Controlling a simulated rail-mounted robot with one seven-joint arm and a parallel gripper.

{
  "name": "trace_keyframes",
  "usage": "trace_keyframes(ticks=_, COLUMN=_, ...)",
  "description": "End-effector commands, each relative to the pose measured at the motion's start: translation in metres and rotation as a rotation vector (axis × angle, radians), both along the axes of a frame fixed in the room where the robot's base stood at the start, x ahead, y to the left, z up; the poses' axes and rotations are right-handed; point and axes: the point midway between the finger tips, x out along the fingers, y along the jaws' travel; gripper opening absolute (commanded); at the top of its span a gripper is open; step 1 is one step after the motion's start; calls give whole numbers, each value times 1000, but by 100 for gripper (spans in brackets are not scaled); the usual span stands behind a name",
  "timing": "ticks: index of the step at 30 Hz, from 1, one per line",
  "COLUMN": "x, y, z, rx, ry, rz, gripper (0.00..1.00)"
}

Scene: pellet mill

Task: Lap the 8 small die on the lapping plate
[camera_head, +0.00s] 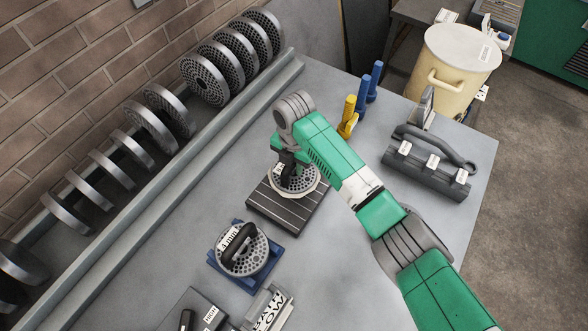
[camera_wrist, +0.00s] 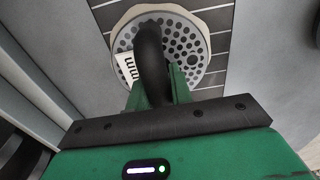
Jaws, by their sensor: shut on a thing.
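A round grey die with many holes (camera_wrist: 196,42) sits on the dark grooved lapping plate (camera_head: 272,213), near its far edge. A pale cream ring shows around the die's rim. My gripper (camera_head: 290,163) is above the die, its green fingers shut on the die's black curved handle (camera_wrist: 150,52). A white label (camera_wrist: 127,67) on the die ends in "mm"; its number cannot be read. The die looks flat on the plate, but my gripper hides part of it in the head view.
Another holed die (camera_head: 254,262) with a black handle lies on a blue stand (camera_head: 229,275) nearer the front. Several dies (camera_head: 206,74) stand in a rack along the wall. Blue and yellow tools (camera_head: 349,112), a grey handled block (camera_head: 430,173) and a cream bucket (camera_head: 451,70) are toward the right.

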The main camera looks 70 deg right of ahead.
Motion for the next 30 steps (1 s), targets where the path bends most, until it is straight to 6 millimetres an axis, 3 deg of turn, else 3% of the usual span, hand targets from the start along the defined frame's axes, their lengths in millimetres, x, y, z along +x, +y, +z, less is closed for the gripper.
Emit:
trace_keyframes(ticks=16, x=1, y=-1, z=3, rx=-2, ry=-3, rz=0, gripper=0)
trace_keyframes(ticks=30, x=1, y=-1, z=26, rx=-1, ry=-3, rz=0, gripper=0)
